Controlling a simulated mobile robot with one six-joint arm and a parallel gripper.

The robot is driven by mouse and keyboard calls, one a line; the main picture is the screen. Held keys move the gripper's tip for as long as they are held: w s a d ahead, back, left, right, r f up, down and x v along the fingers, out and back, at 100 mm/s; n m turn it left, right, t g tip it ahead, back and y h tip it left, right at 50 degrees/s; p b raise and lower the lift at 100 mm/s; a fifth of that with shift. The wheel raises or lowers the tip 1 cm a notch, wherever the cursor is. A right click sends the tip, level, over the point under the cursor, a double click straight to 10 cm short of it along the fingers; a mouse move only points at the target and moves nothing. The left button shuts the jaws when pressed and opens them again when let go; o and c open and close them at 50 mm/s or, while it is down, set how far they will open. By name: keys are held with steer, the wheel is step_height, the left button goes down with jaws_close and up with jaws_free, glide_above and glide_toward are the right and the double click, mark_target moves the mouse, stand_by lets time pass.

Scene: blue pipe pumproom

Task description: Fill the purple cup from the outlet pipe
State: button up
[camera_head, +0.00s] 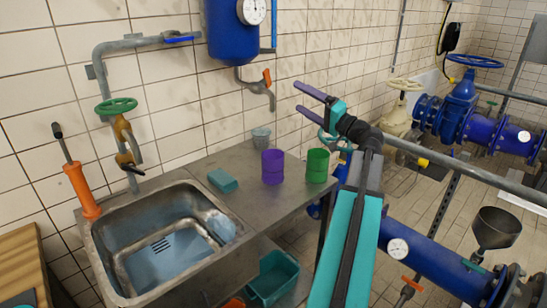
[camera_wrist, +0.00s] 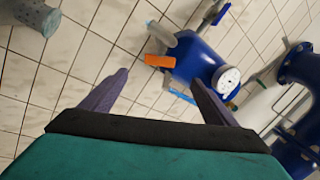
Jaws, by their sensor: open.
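The purple cup (camera_head: 273,167) stands upright on the metal counter, to the right of the sink. A grey pipe (camera_head: 257,87) with an orange handle (camera_head: 267,77) comes out below the blue wall tank and bends down above the counter; I take it as the outlet pipe. Its orange handle also shows in the wrist view (camera_wrist: 160,62). My gripper (camera_head: 298,97) is open and empty, raised above and right of the purple cup in the head view. Its two purple fingers (camera_wrist: 160,78) are spread in the wrist view. The cup's inside is not clear.
A green cup (camera_head: 317,166) stands close right of the purple cup. A grey cup (camera_head: 261,137) and a teal block (camera_head: 223,180) are also on the counter. The sink (camera_head: 165,240) lies left. The blue tank (camera_head: 228,42) with a gauge hangs on the wall. Blue pipework (camera_head: 430,260) fills the right.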

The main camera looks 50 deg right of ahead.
steer(key=a+n+y, duration=0.1)
steer(key=y, duration=0.1)
steer(key=n+g+y+p, duration=0.5)
steer(key=y+p, duration=0.1)
steer(key=p, duration=0.6)
glide_toward(267, 80)
steer(key=v, duration=0.5)
steer(key=shift+s+d+p, duration=0.15)
steer(key=shift+p, duration=0.4)
steer(key=p+x, duration=0.4)
steer(key=x, duration=1)
steer(key=shift+d+f, duration=0.1)
steer(key=c, duration=1.1)
steer(key=shift+o, duration=0.2)
